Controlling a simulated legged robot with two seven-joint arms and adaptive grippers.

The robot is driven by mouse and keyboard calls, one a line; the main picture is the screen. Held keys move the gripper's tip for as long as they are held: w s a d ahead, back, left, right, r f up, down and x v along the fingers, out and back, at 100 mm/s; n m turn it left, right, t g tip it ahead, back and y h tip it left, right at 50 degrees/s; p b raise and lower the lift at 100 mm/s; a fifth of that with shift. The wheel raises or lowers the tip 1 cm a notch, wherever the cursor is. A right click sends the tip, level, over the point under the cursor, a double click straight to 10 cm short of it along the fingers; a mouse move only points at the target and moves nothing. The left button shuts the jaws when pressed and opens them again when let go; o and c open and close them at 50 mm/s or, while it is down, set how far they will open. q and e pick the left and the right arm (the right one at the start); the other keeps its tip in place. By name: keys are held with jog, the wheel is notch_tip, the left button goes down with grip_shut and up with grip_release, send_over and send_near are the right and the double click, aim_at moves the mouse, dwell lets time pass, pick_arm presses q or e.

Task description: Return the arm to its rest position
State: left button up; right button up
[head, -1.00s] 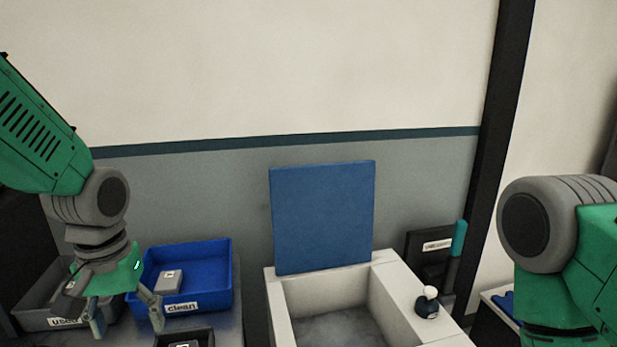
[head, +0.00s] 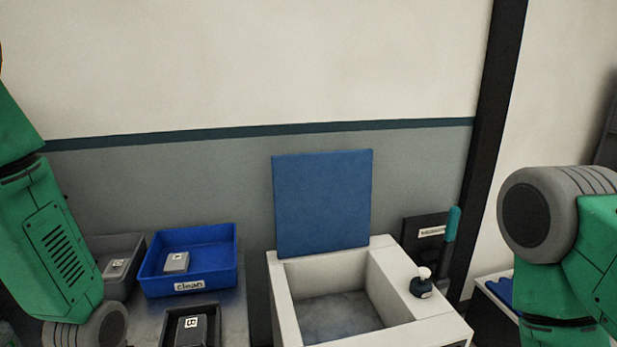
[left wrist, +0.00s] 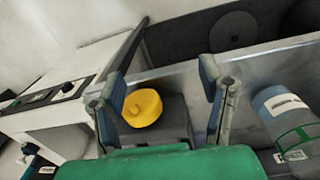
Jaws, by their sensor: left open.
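My left arm (head: 62,240) comes in at the left edge of the head view, with its elbow low and its gripper out of that picture. In the left wrist view my left gripper (left wrist: 160,95) is open, with its two fingers wide apart. Between and beyond the fingers a yellow round object (left wrist: 142,108) sits on a dark box; I cannot tell whether anything touches the fingers. My right arm (head: 565,250) stands at the right edge of the head view; its gripper is out of the picture.
A blue tray labelled clean (head: 222,262), a grey tray (head: 132,247) and a dark tray (head: 212,312) each hold a grey block. A white basin (head: 283,310) stands in the middle, a blue panel (head: 322,203) behind it, a small bottle (head: 421,283) on its rim.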

pick_arm(q)
jog(key=s+a+f+m, duration=0.1)
jog(key=s+f, duration=0.5)
jog(key=s, duration=0.3)
jog(key=s+a+f, duration=0.1)
jog(key=s+f, duration=0.6)
jog(key=s, duration=0.3)
jog(key=w+d+f+m+b, duration=0.1)
jog(key=w+f+b, duration=0.2)
jog(key=f+b, duration=0.6)
jog(key=shift+f+t+b, duration=0.15)
jog(key=shift+t+b, duration=0.15)
jog(key=shift+b, duration=0.2)
